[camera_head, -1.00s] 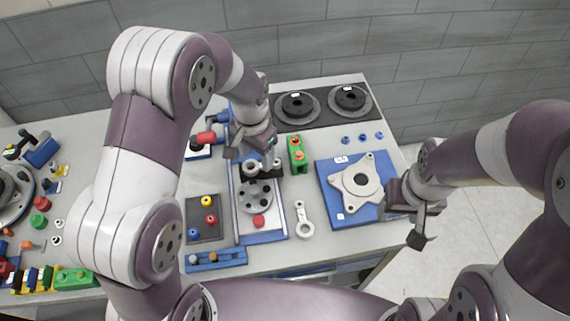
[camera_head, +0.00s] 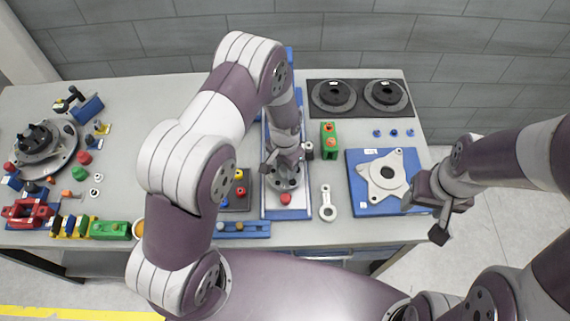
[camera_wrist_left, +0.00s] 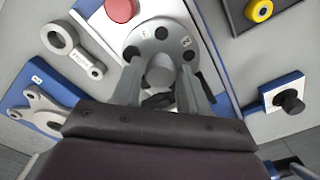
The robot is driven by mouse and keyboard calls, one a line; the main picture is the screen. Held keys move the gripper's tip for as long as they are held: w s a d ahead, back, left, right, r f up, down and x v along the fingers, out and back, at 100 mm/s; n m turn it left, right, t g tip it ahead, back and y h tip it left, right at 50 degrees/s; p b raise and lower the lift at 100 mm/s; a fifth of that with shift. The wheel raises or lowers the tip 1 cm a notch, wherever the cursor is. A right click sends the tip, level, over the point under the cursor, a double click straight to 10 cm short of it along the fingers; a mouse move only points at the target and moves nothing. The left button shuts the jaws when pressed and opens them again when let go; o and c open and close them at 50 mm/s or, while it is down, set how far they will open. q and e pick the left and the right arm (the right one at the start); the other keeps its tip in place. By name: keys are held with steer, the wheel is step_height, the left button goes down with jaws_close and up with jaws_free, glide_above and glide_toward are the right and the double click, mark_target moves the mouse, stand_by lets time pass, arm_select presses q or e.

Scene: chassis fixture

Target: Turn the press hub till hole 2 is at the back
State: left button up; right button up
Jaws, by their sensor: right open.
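The press hub (camera_wrist_left: 153,38) is a grey disc with dark holes and a raised centre post (camera_wrist_left: 160,72). It sits on the white and blue press base (camera_head: 299,203), behind a red button (camera_head: 285,199), which also shows in the left wrist view (camera_wrist_left: 121,9). A small "2" label is on the hub's upper right in that view. My left gripper (camera_head: 284,172) is over the hub, its fingers (camera_wrist_left: 160,84) apart on either side of the post, with gaps visible. It hides part of the hub in the head view. My right gripper (camera_head: 441,222) is open and empty at the right.
A grey ring-ended link (camera_head: 327,205) and a green block (camera_head: 329,140) are right of the press. A blue plate (camera_head: 360,206) with a light flange lies further right. A dark tray (camera_head: 236,204) with coloured pegs stands close on the left.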

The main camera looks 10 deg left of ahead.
arm_select(q)
steer(key=shift+w, duration=0.1)
steer(key=c, duration=0.6)
steer(key=shift+o, duration=0.2)
steer(key=shift+m, duration=0.3)
steer(key=m+b, duration=0.1)
steer(key=m, duration=0.2)
steer(key=shift+f, duration=0.1)
steer(key=m+b, duration=0.1)
steer(key=m, duration=0.2)
steer(key=shift+m, duration=0.3)
steer(key=m+b, duration=0.1)
steer(key=m, duration=0.2)
steer(key=shift+m+b, duration=0.4)
steer(key=shift+m, duration=1.5)
